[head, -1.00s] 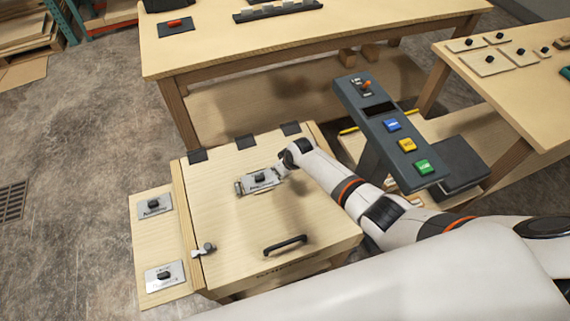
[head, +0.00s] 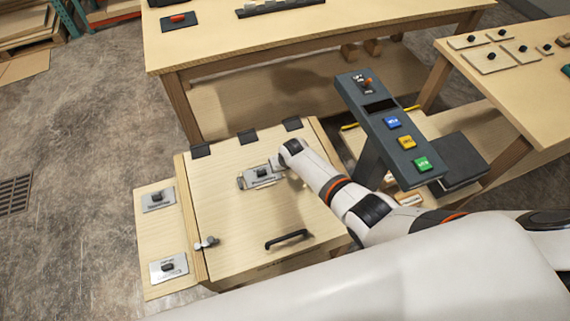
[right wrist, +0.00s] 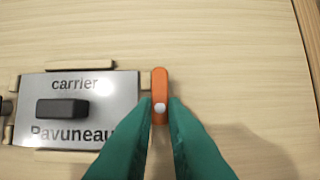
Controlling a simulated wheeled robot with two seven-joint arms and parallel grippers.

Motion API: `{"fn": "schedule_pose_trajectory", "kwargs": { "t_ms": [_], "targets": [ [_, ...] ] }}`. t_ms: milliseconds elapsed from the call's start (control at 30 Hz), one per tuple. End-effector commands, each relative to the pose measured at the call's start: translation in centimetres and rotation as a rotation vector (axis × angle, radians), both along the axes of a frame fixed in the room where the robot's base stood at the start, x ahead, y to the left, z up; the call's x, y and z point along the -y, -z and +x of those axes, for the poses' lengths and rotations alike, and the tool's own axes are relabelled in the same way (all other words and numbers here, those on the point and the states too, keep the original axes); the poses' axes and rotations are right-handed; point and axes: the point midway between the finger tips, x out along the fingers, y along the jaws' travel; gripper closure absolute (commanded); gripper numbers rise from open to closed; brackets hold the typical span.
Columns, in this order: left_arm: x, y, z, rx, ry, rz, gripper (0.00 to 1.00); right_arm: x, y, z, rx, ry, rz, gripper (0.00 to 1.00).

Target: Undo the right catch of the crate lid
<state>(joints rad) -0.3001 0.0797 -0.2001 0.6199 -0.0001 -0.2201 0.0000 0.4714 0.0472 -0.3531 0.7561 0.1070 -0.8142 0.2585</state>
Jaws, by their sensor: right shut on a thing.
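The pale wooden crate lid (head: 232,219) lies flat, with a black handle (head: 287,239) at its front edge. A metal catch (head: 207,242) sits at the lid's left edge; no matching catch shows at the right, where my arm covers the edge. My right gripper reaches down at the right end of the lid's metal plate (head: 262,175). In the right wrist view, its green fingers (right wrist: 161,109) are shut on an upright orange tab (right wrist: 160,80) with a white dot, beside the "carrier" plate (right wrist: 105,88). My left gripper is out of view.
Two labelled plates with black knobs lie on the side board (head: 162,225) left of the crate. A dark console (head: 381,120) with blue, yellow and green buttons stands right of it. Wooden tables stand behind (head: 300,40) and at the right (head: 515,100).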

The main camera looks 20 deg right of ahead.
Motion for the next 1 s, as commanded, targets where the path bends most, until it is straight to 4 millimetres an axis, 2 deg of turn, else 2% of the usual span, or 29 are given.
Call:
{"fn": "schedule_pose_trajectory", "kwargs": {
  "t_ms": [133, 167, 300, 667, 767, 1000],
  "targets": [
    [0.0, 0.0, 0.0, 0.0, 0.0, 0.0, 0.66, 0.0, 0.0, 0.0, 0.001, 0.002, 0.002, 1.0],
    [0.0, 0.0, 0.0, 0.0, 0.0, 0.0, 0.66, 0.0, 0.0, 0.0, 0.001, 0.002, 0.002, 0.87],
    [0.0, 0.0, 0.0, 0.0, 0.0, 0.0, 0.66, 0.0, 0.0, 0.0, 0.001, 0.001, 0.002, 0.66],
    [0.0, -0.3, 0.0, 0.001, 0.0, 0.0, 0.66, 0.0, -0.4, -0.1, 0.0, 0.0, 0.001, 0.66],
    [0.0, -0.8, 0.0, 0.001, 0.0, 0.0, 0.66, 0.0, -1.4, -0.5, 0.002, 0.0, 0.001, 0.66],
    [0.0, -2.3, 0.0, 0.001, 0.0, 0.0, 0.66, 0.0, -5.2, -2.0, 0.003, -0.001, 0.001, 0.66]
  ]
}}
